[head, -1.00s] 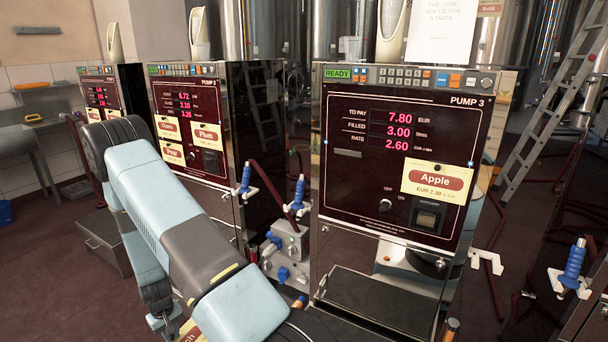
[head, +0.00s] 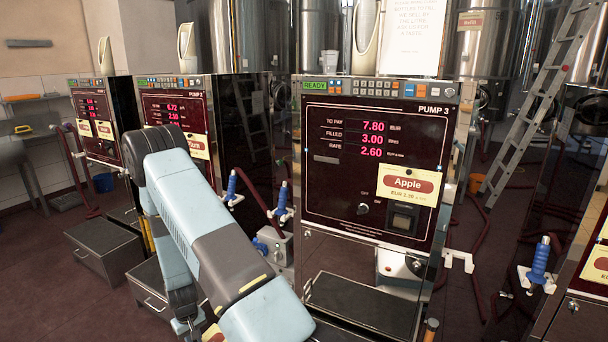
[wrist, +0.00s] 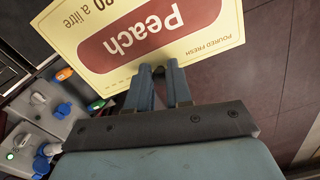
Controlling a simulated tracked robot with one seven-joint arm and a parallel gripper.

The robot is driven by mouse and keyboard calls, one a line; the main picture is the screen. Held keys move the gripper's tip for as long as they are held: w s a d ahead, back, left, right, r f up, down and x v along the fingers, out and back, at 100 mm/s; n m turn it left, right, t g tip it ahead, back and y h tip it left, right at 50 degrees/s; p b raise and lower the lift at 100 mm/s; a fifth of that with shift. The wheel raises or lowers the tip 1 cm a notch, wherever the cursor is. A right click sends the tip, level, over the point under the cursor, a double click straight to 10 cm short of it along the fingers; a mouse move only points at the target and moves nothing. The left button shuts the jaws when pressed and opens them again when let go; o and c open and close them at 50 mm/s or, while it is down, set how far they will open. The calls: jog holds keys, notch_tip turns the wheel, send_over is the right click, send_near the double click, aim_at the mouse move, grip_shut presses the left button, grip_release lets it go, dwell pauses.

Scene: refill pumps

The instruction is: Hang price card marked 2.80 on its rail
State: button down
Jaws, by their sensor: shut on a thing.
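A pale yellow price card with a red "Peach" oval (wrist: 155,35) is in the wrist view, upside down. Only the end of its price, "80 a litre", shows. My gripper (wrist: 161,72) is shut on the card's edge. In the head view my arm hides the gripper, and a small yellow-and-red piece, probably this card (head: 212,334), peeks out at the bottom. Pump 3 (head: 322,200) stands ahead with its rate reading 2.60. An "Apple" card (head: 407,184), seemingly marked 2.30, hangs on its front.
Other pumps with cards (head: 197,146) stand at the left. Another pump's front (head: 592,280) shows at the right edge. Blue-handled nozzles (head: 539,262) and red hoses stick out beside the pumps. A ladder (head: 530,130) leans at the right. Dark floor is open at the lower left.

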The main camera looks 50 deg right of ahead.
jog(key=w+d+r+m+t+h, duration=0.3)
jog(key=d+r+m+t, duration=0.15)
jog(key=d+r, duration=0.8)
jog(key=w+d+r+m+t+h, duration=0.25)
jog(key=d+r+m+t, duration=0.2)
jog(key=d+r, duration=0.8)
jog(key=s+d+r+m+h, duration=0.5)
jog(key=d+r+h, duration=0.2)
jog(key=d+r, duration=0.55)
jog(key=m+g+h, duration=0.4)
jog(key=h, duration=0.1)
send_near(326, 159)
jog(key=d, duration=0.2)
jog(key=d+r, duration=0.1)
jog(key=shift+w+r, duration=0.1)
jog(key=shift+w, duration=0.25)
jog(key=shift+w+a, duration=0.1)
jog(key=shift+w, duration=0.05)
jog(key=shift+x, duration=1.55)
